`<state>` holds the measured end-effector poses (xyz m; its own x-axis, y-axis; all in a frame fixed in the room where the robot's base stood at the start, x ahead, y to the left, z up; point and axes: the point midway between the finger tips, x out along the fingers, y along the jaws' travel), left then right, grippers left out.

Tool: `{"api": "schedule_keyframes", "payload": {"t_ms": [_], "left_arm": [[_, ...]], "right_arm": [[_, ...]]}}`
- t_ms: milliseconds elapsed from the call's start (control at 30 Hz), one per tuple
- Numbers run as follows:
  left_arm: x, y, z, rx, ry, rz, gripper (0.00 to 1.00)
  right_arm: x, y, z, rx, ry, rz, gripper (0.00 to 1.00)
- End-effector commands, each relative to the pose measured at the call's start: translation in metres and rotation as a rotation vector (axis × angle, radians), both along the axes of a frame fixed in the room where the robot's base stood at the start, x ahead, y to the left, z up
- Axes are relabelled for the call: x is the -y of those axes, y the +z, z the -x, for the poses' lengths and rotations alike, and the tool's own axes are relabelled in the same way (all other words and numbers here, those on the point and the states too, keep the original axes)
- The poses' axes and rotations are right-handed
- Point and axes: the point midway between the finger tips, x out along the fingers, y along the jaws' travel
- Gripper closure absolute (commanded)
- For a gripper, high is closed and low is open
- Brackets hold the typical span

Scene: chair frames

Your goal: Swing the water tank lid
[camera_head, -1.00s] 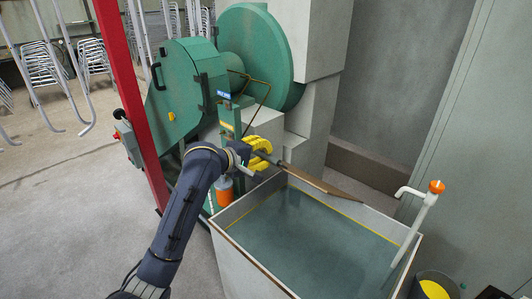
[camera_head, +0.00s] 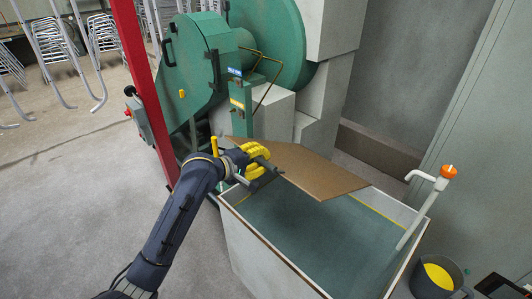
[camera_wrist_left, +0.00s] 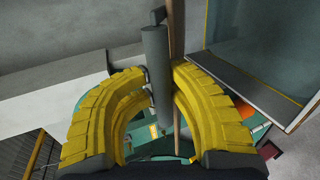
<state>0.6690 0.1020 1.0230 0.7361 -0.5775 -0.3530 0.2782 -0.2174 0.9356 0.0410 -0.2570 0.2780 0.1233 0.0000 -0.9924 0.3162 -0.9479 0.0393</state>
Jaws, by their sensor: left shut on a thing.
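The water tank (camera_head: 270,258) is a pale open box with dark blue-green water, in the lower middle of the head view. Its lid (camera_head: 315,172) is a brown board slanting above the tank's back part, its broad face showing. My left gripper (camera_head: 262,163) has yellow fingers and is at the lid's left end. In the left wrist view the fingers close around a grey cylindrical handle (camera_wrist_left: 155,65), with the lid's thin brown edge (camera_wrist_left: 177,28) beside it. The front of the water is uncovered. My right gripper is not in view.
A white pump pipe with an orange cap (camera_head: 449,171) stands at the tank's right side. A bucket with yellow contents (camera_head: 437,276) is on the floor beside it. A green machine (camera_head: 200,65) and a red post (camera_head: 140,80) stand behind.

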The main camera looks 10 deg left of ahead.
Motion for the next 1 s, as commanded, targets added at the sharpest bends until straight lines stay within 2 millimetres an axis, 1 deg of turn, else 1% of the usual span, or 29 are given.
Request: {"api": "schedule_keyframes", "payload": {"t_ms": [33,200,400,867,1000], "left_arm": [[-0.003,-0.007,0.002,-0.005,0.002,-0.004,1.0],[-0.008,-0.019,0.009,-0.003,0.002,-0.002,1.0],[-0.013,-0.028,0.015,0.0,0.002,-0.001,1.0],[-0.015,-0.03,0.017,0.003,0.002,0.001,1.0],[-0.016,-0.036,0.019,0.003,0.002,0.001,1.0]], "right_arm": [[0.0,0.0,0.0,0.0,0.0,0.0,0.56],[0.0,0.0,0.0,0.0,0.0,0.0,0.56],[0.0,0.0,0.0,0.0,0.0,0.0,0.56],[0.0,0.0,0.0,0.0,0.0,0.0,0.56],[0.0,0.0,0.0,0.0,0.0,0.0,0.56]]}}
